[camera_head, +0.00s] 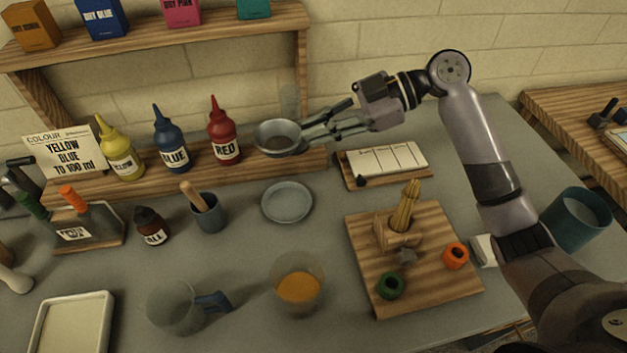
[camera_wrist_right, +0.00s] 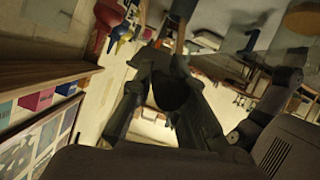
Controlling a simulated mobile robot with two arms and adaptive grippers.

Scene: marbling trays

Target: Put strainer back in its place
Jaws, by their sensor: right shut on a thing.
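The strainer (camera_head: 278,138), a small grey round bowl, is at the right end of the wooden bottle shelf, just right of the red bottle. My right gripper (camera_head: 318,132) reaches in from the right and is shut on the strainer's right side. I cannot tell whether the strainer touches the shelf or hangs just above it. In the right wrist view, a dark round shape, probably the strainer (camera_wrist_right: 172,92), is between the fingers. A shallow grey dish (camera_head: 288,203) stands empty on the table in front of the shelf. My left gripper is not in view.
Yellow (camera_head: 121,158), blue (camera_head: 171,148) and red (camera_head: 224,140) bottles stand left of the strainer. A faint clear vessel (camera_head: 290,101) seems to stand behind it. A clear jug (camera_head: 178,305), an orange-filled beaker (camera_head: 298,287) and a wooden board (camera_head: 355,240) occupy the front.

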